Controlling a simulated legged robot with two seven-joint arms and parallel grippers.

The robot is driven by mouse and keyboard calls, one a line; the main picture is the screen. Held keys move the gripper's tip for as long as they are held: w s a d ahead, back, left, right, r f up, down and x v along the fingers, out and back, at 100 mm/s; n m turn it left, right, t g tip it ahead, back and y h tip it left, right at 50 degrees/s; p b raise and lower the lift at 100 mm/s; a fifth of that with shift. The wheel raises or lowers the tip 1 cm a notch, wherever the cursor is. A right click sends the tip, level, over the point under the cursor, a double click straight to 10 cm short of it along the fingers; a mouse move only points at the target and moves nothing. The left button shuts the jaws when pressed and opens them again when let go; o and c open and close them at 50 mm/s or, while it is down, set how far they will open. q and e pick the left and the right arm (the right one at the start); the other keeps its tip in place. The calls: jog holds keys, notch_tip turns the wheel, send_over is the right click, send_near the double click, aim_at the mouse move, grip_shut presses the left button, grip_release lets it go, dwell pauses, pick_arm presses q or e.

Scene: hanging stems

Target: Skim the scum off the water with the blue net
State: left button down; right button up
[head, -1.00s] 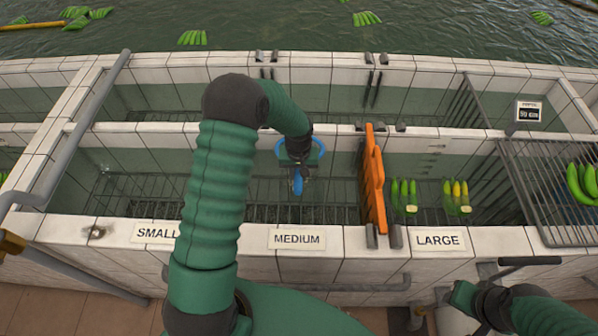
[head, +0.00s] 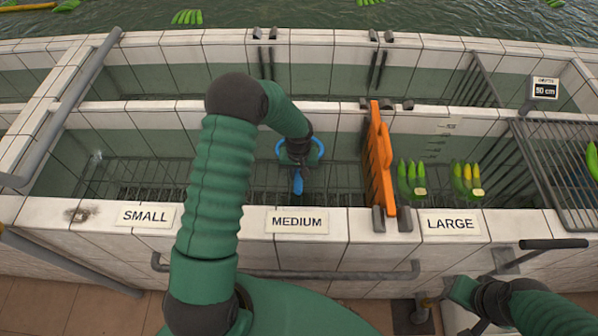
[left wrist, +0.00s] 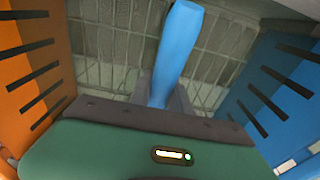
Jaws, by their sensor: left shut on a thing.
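My left arm reaches over the tank's front wall, and its gripper (head: 298,160) points down over the middle compartment marked MEDIUM. It is shut on the blue net; the net's blue ring (head: 318,152) shows partly behind the wrist and its blue handle (head: 298,184) shows below. In the left wrist view the blue handle (left wrist: 178,50) stands between the jaws.
An orange divider (head: 379,158) stands upright right of the net. A grey rack (head: 560,170) stands at the right. A grey rail (head: 300,273) runs along the front wall.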

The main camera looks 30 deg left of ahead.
pick_arm(q)
notch_tip(320, 180, down, 8)
jog(key=b, duration=0.6)
notch_tip(320, 180, up, 28)
jog(key=p, duration=2.2)
jog(key=shift+r, duration=0.25)
jog(key=shift+f, duration=0.1)
